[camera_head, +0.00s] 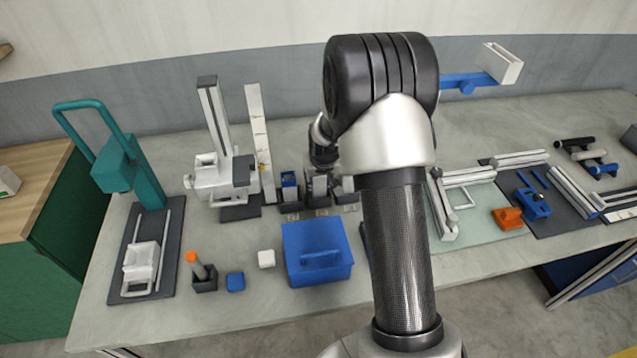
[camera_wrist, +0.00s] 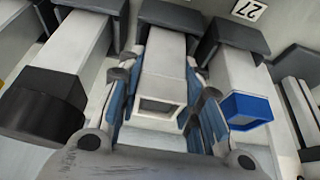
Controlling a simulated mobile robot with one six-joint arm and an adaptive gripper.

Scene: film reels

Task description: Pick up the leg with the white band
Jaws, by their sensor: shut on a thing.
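In the wrist view, the leg with the white band (camera_wrist: 163,88) is a pale square bar with a whitish, open-looking end facing the camera. Its far end is at a dark grey holder (camera_wrist: 170,14); whether it is seated in it or clear of it I cannot tell. My gripper (camera_wrist: 162,75) has its blue-padded fingers on both sides of this leg, shut on it. A leg with a black band (camera_wrist: 42,105) is on its left, and a leg with a blue band (camera_wrist: 246,108) on its right. In the head view, my arm partly hides the gripper and the legs.
In the head view, a blue bin (camera_head: 318,275) stands in front of the legs. A white tower-like device (camera_head: 222,180) is to their left, and a teal press (camera_head: 118,165) farther left. A blue cube (camera_head: 235,281) and a white cube (camera_head: 266,259) lie near the bin.

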